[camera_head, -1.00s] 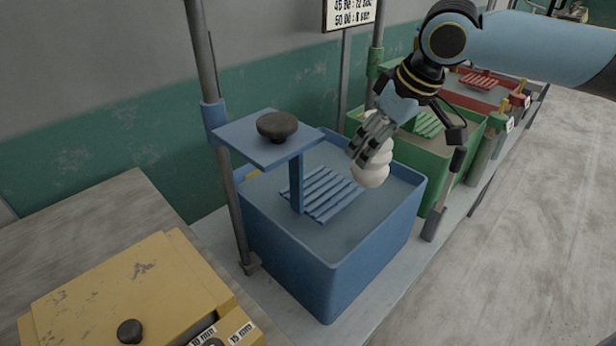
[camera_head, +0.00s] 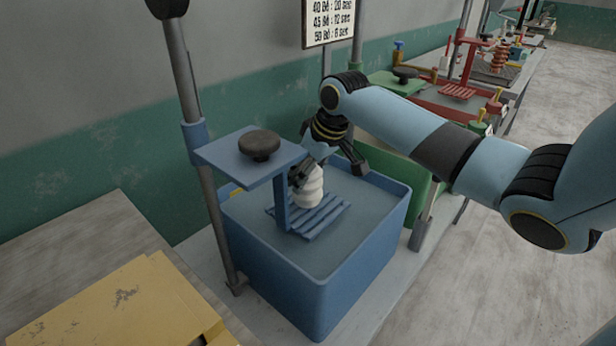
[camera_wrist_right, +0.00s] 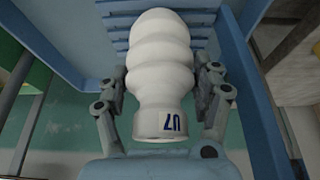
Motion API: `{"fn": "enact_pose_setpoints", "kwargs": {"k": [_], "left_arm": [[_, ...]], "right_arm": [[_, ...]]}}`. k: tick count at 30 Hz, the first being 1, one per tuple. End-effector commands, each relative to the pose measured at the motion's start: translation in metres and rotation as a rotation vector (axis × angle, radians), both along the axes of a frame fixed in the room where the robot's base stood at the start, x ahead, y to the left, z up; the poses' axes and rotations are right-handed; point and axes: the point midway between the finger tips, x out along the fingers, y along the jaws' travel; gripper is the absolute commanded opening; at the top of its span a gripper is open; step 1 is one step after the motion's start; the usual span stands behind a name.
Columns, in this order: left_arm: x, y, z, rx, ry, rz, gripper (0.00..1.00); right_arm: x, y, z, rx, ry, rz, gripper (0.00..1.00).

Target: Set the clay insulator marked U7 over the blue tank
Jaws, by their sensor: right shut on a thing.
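The white ribbed clay insulator (camera_head: 309,186) is in my right gripper (camera_head: 305,172), over the blue tank (camera_head: 365,258). In the right wrist view the insulator (camera_wrist_right: 160,75) shows the mark U7 on its collar, and the fingers of my right gripper (camera_wrist_right: 165,100) close on it from both sides. In the head view it appears just above the blue slatted rack (camera_head: 318,217), behind the rack's post; I cannot tell whether it touches the slats. My left gripper is not in view.
A blue plate with a dark knob (camera_head: 260,145) stands above the rack on its post. A grey pole (camera_head: 205,190) rises at the tank's left. A green tank (camera_head: 405,175) and a red tank (camera_head: 440,105) lie behind. A yellow box (camera_head: 120,310) is front left.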

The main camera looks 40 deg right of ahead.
Motion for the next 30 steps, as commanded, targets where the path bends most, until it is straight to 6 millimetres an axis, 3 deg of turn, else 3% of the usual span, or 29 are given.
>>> {"fn": "enact_pose_setpoints", "kwargs": {"k": [4,15,16,21,30], "left_arm": [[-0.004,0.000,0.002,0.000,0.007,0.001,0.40],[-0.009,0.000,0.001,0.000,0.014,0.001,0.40],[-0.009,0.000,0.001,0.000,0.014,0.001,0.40],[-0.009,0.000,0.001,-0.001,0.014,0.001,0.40],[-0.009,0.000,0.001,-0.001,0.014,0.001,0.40]], "right_arm": [[0.001,0.000,-0.013,-0.002,-0.003,-0.001,0.08],[0.001,0.000,-0.017,-0.001,-0.004,-0.001,0.08],[0.000,0.000,-0.018,-0.002,-0.001,-0.001,0.69],[0.000,0.000,-0.017,-0.001,-0.001,0.000,0.90],[0.000,-0.001,-0.015,-0.002,-0.002,-0.001,0.90]]}}
